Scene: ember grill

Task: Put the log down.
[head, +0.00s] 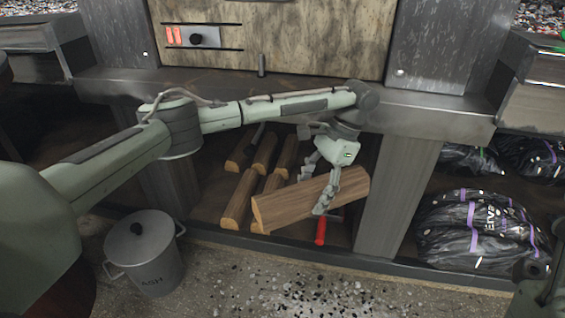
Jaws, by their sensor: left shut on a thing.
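Several split logs (237,198) lie in rows in the bay. A red-handled tool (320,231) is just below the held log. A post (384,205) bounds the bay at right, with black bags (470,228) beyond. A lidded ash bin (146,255) stands at front left.

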